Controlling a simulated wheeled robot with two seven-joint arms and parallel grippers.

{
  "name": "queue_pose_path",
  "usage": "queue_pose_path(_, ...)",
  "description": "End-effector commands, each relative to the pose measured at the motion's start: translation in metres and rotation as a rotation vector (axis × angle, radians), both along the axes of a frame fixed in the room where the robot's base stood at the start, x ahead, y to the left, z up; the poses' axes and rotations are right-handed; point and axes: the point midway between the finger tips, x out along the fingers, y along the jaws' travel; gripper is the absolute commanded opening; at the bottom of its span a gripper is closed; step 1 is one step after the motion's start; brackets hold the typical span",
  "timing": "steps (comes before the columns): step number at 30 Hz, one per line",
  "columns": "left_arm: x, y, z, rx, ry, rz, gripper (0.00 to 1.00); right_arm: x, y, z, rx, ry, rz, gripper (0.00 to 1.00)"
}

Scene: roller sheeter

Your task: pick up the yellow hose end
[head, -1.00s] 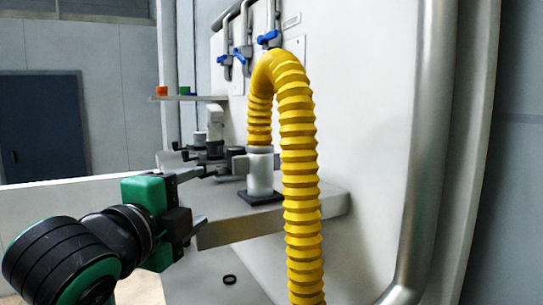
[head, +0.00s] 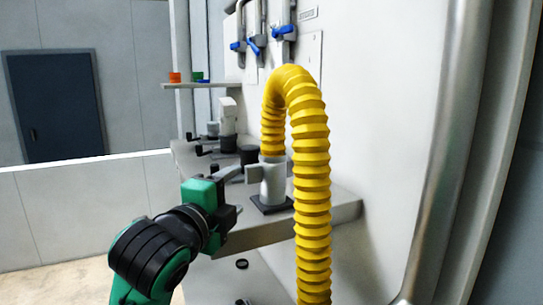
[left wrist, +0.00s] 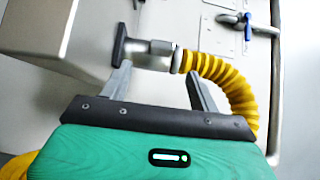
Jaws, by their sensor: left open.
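The yellow ribbed hose (head: 311,180) arches up and hangs down in front of the white wall. Its near end (head: 272,146) meets a grey cylindrical fitting (head: 272,185) on a dark square base on the shelf. In the left wrist view the yellow hose (left wrist: 232,88) curves away to the right from the grey fitting (left wrist: 150,56). My left gripper (head: 243,173) is just left of the fitting in the head view. In the left wrist view its two fingers (left wrist: 160,82) are apart and empty, pointing toward the fitting. My right gripper is not in view.
The grey shelf (head: 335,211) runs along the wall, with other dark and grey fittings (head: 228,128) further back. Blue-handled valves (head: 254,46) are on pipes above. A small black ring (head: 241,264) lies below the shelf. A tall metal pipe (head: 440,150) stands at right.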

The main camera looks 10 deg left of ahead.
Motion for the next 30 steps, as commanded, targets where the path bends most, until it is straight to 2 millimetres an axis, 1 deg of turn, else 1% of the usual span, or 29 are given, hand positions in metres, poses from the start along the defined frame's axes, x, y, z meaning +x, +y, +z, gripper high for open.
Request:
queue_pose_path(1,0.008,-0.002,0.002,-0.001,0.003,0.000,0.62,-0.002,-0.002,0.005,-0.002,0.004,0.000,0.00)
queue_pose_path(3,0.016,-0.004,0.002,-0.001,0.002,-0.001,0.62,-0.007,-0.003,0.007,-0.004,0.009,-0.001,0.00)
queue_pose_path(8,0.025,-0.006,0.001,-0.001,0.000,-0.001,0.62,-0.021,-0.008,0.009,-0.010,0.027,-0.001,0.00)
queue_pose_path(11,0.032,-0.006,0.003,-0.001,0.002,0.000,0.62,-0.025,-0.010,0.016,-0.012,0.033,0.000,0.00)
queue_pose_path(15,0.048,-0.008,0.006,-0.002,0.005,0.000,0.62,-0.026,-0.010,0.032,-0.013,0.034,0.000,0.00)
queue_pose_path(21,0.071,-0.012,0.005,-0.001,0.002,-0.001,0.62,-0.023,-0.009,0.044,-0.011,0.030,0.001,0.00)
queue_pose_path(24,0.075,-0.013,0.004,0.000,0.000,0.000,0.62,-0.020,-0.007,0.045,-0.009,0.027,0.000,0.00)
queue_pose_path(30,0.076,-0.013,0.003,0.001,-0.001,0.000,0.62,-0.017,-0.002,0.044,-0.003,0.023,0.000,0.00)
